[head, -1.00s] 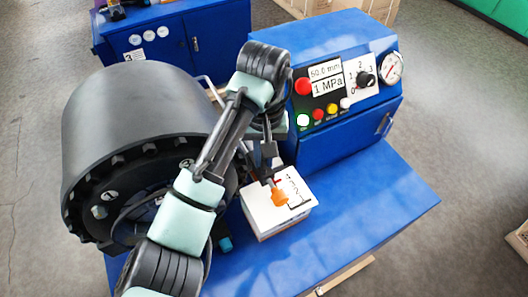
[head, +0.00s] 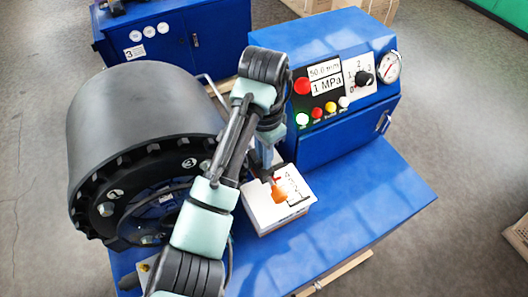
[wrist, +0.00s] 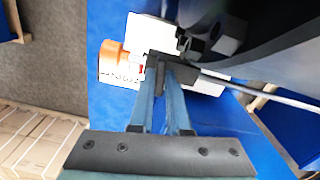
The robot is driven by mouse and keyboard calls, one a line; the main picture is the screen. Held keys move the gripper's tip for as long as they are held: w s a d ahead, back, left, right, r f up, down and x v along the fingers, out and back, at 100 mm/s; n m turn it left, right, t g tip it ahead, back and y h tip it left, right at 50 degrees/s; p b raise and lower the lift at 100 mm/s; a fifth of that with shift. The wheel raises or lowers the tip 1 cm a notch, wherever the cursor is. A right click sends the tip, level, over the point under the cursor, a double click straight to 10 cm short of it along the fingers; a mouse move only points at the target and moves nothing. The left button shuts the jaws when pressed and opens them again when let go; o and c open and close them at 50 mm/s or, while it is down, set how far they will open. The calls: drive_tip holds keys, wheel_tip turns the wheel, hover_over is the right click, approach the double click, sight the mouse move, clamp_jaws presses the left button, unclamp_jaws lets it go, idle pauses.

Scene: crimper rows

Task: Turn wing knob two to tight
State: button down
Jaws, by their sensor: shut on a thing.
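A white box (head: 262,213) with a printed number scale stands on the blue bench below the control panel. An orange knob (head: 281,192) with a red part beside it sits over the box. My gripper (head: 267,175) is at the knob's dark inner end. The wrist view shows my gripper (wrist: 167,70) shut there, its dark tips close together. The exact contact is hidden by the tips. I cannot read a number or a tight mark on this knob.
A large black crimper drum (head: 140,110) with a bolted, numbered ring stands left of my arm. The control panel (head: 322,90) with lit buttons, a black dial and a gauge is behind. The blue bench (head: 370,215) is clear to the right.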

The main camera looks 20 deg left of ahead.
drive_tip(key=shift+w+r+m, duration=0.1)
drive_tip(key=shift+m, duration=1)
drive_tip(key=c, duration=0.9)
unclamp_jaws()
wheel_tip(320, 180, up, 13)
drive_tip(key=p, duration=0.5)
